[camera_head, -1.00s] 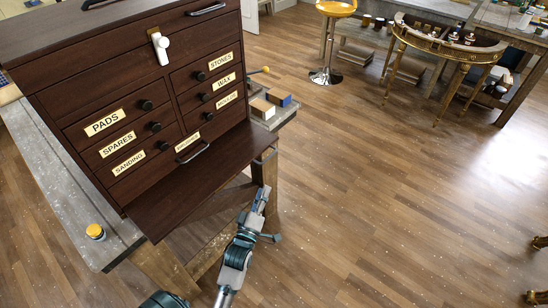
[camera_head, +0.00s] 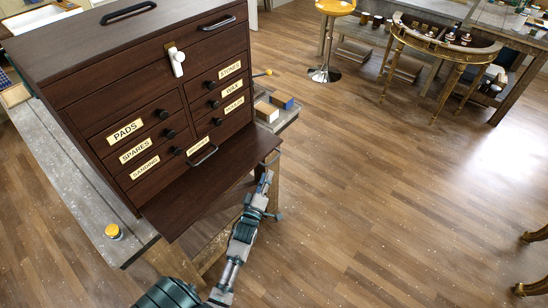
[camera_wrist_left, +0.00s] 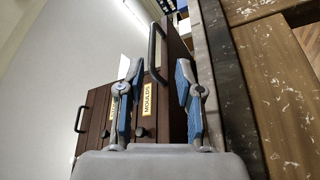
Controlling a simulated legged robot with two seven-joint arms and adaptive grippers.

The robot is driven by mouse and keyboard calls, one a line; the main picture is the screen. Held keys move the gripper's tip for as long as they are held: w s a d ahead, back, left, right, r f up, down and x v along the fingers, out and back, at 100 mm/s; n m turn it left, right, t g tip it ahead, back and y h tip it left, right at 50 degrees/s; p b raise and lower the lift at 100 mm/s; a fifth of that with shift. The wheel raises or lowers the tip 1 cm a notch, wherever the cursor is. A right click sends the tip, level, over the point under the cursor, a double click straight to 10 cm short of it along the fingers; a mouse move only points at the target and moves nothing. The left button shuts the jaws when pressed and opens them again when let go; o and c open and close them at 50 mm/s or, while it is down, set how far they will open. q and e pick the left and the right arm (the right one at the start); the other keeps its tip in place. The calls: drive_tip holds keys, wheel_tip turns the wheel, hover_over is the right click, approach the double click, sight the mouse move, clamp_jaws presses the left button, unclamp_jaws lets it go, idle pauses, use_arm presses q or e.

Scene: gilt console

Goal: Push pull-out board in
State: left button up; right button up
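The pull-out board (camera_head: 205,195) is a dark brown panel sticking out from the bottom front of a dark wooden tool chest (camera_head: 85,75). My left gripper (camera_head: 264,182) is just in front of the board's right end, by its front corner; I cannot tell if they touch. In the left wrist view, the two blue-padded fingers of my left gripper (camera_wrist_left: 157,95) stand apart, with the chest's front and the MOULDS label (camera_wrist_left: 148,98) seen between them. No held thing shows. My right gripper is not in view.
Small blocks (camera_head: 281,100) lie at the right. A yellow stool (camera_head: 335,8) and a gilt console (camera_head: 450,46) stand farther back. Open wooden floor lies to the right.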

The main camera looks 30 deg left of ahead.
sight(277, 157)
use_arm(q)
drive_tip(key=x, duration=0.9)
drive_tip(key=shift+d+r, duration=0.1)
drive_tip(key=shift+d, duration=0.15)
clamp_jaws()
drive_tip(key=shift+d, duration=0.4)
drive_tip(key=a, duration=0.9)
drive_tip(key=shift+w+a, duration=0.1)
drive_tip(key=shift+w, duration=0.25)
drive_tip(key=shift+d, duration=0.25)
unclamp_jaws()
drive_tip(key=shift+d, duration=0.2)
